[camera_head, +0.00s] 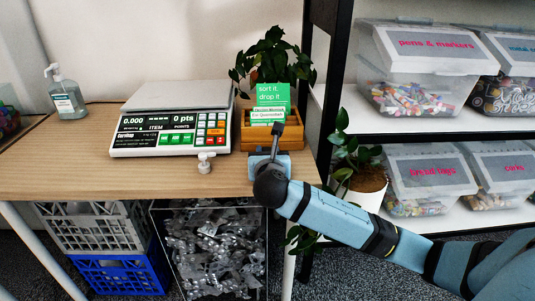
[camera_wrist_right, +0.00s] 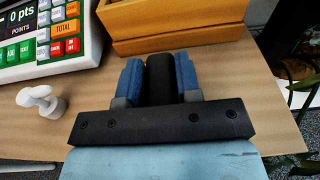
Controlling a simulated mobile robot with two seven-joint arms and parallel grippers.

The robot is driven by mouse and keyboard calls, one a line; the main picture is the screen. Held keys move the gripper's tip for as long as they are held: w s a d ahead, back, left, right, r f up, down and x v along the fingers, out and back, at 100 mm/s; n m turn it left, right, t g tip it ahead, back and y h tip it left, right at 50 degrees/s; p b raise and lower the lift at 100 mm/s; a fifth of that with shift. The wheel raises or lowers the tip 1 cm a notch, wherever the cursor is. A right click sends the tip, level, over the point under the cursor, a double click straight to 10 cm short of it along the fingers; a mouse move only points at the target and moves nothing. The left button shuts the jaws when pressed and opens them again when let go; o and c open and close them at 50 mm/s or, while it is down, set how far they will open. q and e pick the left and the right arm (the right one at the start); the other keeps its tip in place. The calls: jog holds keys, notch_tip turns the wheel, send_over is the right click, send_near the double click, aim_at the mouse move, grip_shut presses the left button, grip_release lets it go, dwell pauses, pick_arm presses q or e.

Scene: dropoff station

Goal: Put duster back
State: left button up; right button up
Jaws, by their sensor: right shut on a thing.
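My right gripper (camera_head: 267,158) is over the front right part of the wooden table, in front of the wooden box. In the right wrist view its blue fingers (camera_wrist_right: 160,72) are shut on the duster, of which a black handle (camera_wrist_right: 160,88) shows between them. In the head view a thin dark part of the duster (camera_head: 278,138) sticks up at the gripper, before the box. The rest of the duster is hidden or cannot be made out. My left gripper is not in view.
The wooden box (camera_head: 243,141) holds green and white cards, with a plant (camera_head: 272,52) behind. A scale (camera_head: 172,125) and a small white object (camera_head: 205,162) stand to the left. Shelves with clear bins (camera_head: 415,70) and a potted plant (camera_head: 367,188) are at right. The table's front left is clear.

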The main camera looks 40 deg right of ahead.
jog(key=o, duration=0.8)
jog(key=shift+o, duration=0.2)
jog(key=shift+s+a+r, duration=0.1)
jog(key=shift+s+r, duration=0.05)
jog(key=p+v, duration=0.4)
jog(key=v, duration=0.7)
jog(key=s+a+f+m+y, duration=0.3)
jog(key=a+m+y, duration=0.25)
jog(key=a, duration=0.25)
jog(key=s+a+f+m+y, duration=0.3)
jog(key=s+a+m+y, duration=0.15)
jog(key=a+y, duration=0.25)
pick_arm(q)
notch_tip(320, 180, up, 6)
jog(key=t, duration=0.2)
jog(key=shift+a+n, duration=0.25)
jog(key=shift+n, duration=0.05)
pick_arm(e)
jog(key=s+a+r+m+t+y, duration=0.3)
jog(key=s+a+r+m+y, duration=0.1)
jog(key=m, duration=1.2)
jog(key=shift+s+r+y, duration=0.75)
jog(key=shift+s+r, duration=0.1)
jog(key=shift+s, duration=0.15)
